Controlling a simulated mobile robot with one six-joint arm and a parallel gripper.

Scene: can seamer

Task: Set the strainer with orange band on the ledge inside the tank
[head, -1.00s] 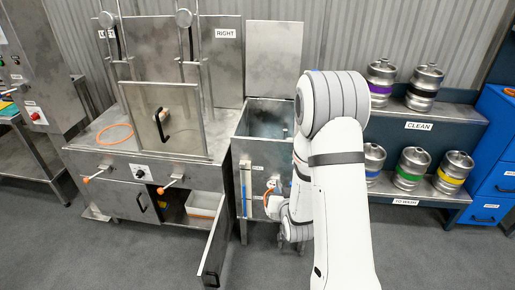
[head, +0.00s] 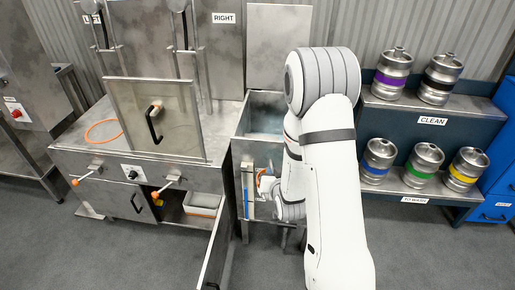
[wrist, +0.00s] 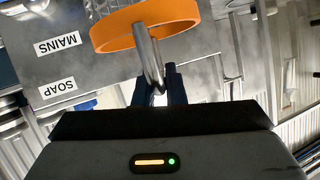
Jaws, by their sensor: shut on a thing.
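The strainer with the orange band (wrist: 150,24) is in my gripper (wrist: 160,88); the wrist view shows its metal handle between the two dark fingers. Its orange rim is tilted in that view, past the fingertips. In the head view a bit of orange (head: 260,177) shows beside my wrist, in front of the tank. The tank (head: 240,151) is a grey metal box, open at the top with its lid raised behind. The strainer is outside and below the tank's rim. The ledge inside cannot be made out, and my arm covers the tank's right side.
A metal machine with a framed panel (head: 122,105) stands left of the tank. Its lower cabinet door (head: 215,250) is swung open toward the front. Shelves with several kegs (head: 394,68) stand at the right. Labels MAINS and SOAP (wrist: 57,88) show in the wrist view.

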